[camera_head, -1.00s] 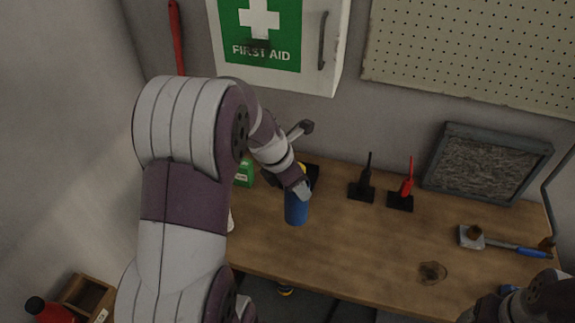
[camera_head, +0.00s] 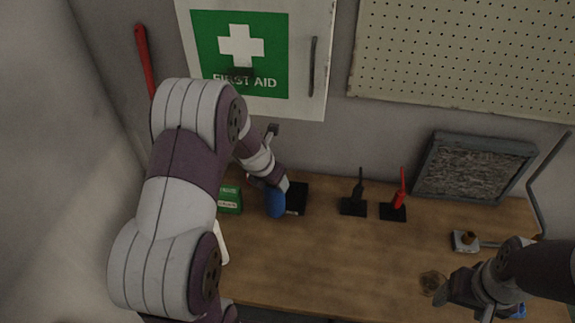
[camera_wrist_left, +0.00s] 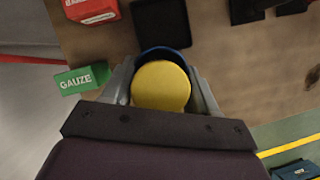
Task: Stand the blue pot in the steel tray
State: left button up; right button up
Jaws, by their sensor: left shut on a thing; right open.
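The blue pot (camera_head: 275,203) hangs in my left gripper (camera_head: 273,184) above the back left of the workbench, just left of a flat black tray-like thing (camera_head: 298,198). In the left wrist view the pot shows a blue rim (camera_wrist_left: 160,52) and a round yellow top (camera_wrist_left: 160,86) between the fingers. I cannot tell if its bottom touches the bench. No tray that is clearly steel shows; a dark square (camera_wrist_left: 160,22) lies just beyond the pot in the wrist view. My right gripper (camera_head: 450,290) is open and empty above the front right of the bench.
A green gauze box (camera_head: 230,199) stands left of the pot. A filter-like panel (camera_head: 473,167) leans on the wall. The bench (camera_head: 340,255) is clear in the middle.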

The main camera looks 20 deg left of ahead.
pick_arm(q)
jog(key=w+d+f+p, duration=0.1)
jog(key=w+f+p, duration=0.1)
jog(key=w, duration=0.5)
jog(key=shift+x, duration=0.8)
jog(key=shift+s+f, duration=0.1)
jog(key=shift+f, duration=0.05)
jog(key=o, duration=1.4)
